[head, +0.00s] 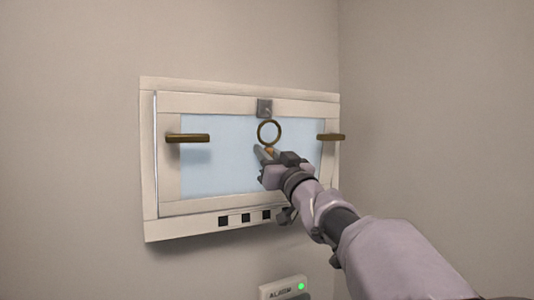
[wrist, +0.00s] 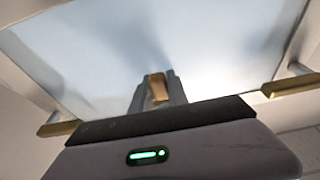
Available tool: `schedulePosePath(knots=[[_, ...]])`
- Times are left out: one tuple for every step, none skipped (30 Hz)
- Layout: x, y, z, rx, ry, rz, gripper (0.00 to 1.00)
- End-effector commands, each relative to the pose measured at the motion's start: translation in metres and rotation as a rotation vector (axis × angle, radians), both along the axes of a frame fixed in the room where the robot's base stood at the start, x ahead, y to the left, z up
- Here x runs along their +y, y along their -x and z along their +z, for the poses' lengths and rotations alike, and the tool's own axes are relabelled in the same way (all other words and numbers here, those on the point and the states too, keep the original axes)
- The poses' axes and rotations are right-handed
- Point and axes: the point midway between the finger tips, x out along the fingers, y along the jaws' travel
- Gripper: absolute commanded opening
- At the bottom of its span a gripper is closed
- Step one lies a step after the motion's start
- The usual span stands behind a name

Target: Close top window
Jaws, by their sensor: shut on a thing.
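The top window (head: 225,209) is a pale wooden frame with a light blue pane on the wall in the head view. Its sash lies close to the outer frame, with a thin line along the left side; I cannot tell if it is fully flush. A grey catch (head: 264,108) sits at its top middle, with a brass ring (head: 260,131) below it. My gripper (head: 268,154) is in front of the pane, just under the ring. It is shut on a small brass piece (wrist: 158,87), seen between the fingers in the wrist view; it appears to belong to the ring.
Brass handles stick out at the left (head: 187,138) and right (head: 331,137) of the window. Several small black squares line the lower frame. A white alarm box (head: 283,288) with a green light is below. A side wall stands close on the right.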

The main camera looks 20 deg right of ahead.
Motion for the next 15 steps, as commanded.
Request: schedulePosePath(knots=[[0.0001,-0.0003,-0.0004,0.001,0.000,0.000,0.00],[0.0001,-0.0003,-0.0004,0.001,0.000,0.000,0.00],[0.0001,-0.0003,-0.0004,0.001,0.000,0.000,0.00],[0.0001,-0.0003,-0.0004,0.001,0.000,0.000,0.00],[0.0001,-0.0003,-0.0004,0.001,0.000,0.000,0.00],[0.0001,-0.0003,-0.0004,0.001,0.000,0.000,0.00],[0.0001,-0.0003,-0.0004,0.001,0.000,0.000,0.00],[0.0001,-0.0003,-0.0004,0.001,0.000,0.000,0.00],[0.0001,-0.0003,-0.0004,0.001,0.000,0.000,0.00],[0.0001,-0.0003,-0.0004,0.001,0.000,0.000,0.00],[0.0001,-0.0003,-0.0004,0.001,0.000,0.000,0.00],[0.0001,-0.0003,-0.0004,0.001,0.000,0.000,0.00],[0.0001,-0.0003,-0.0004,0.001,0.000,0.000,0.00],[0.0001,-0.0003,-0.0004,0.001,0.000,0.000,0.00],[0.0001,-0.0003,-0.0004,0.001,0.000,0.000,0.22]])
